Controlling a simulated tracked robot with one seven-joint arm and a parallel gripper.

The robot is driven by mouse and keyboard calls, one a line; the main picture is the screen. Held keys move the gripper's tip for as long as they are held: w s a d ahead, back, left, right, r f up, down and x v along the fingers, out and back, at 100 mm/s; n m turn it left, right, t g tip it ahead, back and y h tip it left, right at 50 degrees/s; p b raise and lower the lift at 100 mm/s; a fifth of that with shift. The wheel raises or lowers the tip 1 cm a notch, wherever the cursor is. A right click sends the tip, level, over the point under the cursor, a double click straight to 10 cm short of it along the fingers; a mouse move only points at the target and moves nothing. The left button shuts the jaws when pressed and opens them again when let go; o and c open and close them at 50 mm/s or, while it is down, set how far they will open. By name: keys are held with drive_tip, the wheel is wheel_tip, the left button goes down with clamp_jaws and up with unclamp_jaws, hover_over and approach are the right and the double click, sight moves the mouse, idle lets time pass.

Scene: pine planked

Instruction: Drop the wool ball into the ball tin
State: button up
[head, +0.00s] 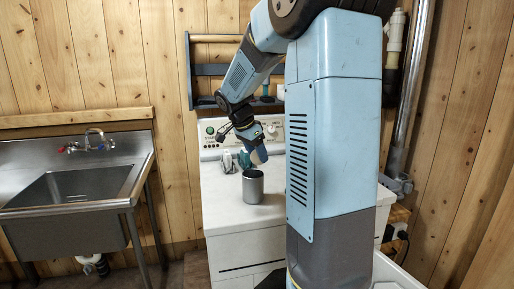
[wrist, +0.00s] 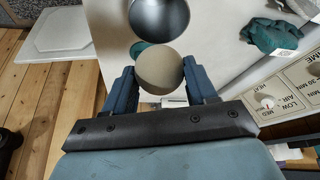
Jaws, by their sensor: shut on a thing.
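The wool ball (wrist: 160,72) is round and beige. In the wrist view it sits between the two blue fingers of my gripper (wrist: 163,84), which is shut on it. In the head view my gripper (head: 254,148) is above and slightly behind the ball tin, with the ball (head: 261,155) showing at its tip. The ball tin (head: 253,188) is a grey, open-topped cylinder standing upright on the white machine top. In the wrist view the tin (wrist: 158,14) shows as a round grey opening at the top edge, partly cut off, beyond the ball and apart from it.
A dark green cloth-like thing (wrist: 272,36) lies near the control panel (wrist: 296,88); another green thing (wrist: 139,49) is partly hidden by the ball. The white machine top (head: 240,217) is clear in front of the tin. A steel sink (head: 75,190) stands at left.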

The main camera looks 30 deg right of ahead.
drive_tip(key=o, duration=1.1)
drive_tip(key=v, duration=1.3)
drive_tip(key=shift+a+r, duration=0.1)
drive_tip(key=shift+r, duration=0.15)
drive_tip(key=s+a+f+n+t+y, duration=0.1)
drive_tip(key=s+a+n, duration=0.3)
drive_tip(key=s, duration=0.4)
drive_tip(key=s+a+f+n+t+y, duration=0.2)
drive_tip(key=s+a+f+n, duration=0.2)
drive_tip(key=s+n, duration=0.3)
drive_tip(key=s+a+f+n+t+y, duration=0.1)
drive_tip(key=s+a+f+n+t, duration=0.1)
drive_tip(key=s, duration=0.7)
drive_tip(key=shift+s+a+f+n+y, duration=0.2)
drive_tip(key=shift+a+n, duration=0.35)
drive_tip(key=shift+n, duration=0.4)
drive_tip(key=shift+s+a+f+n+y, duration=0.25)
drive_tip(key=shift+a+n, duration=0.25)
drive_tip(key=shift+n, duration=0.45)
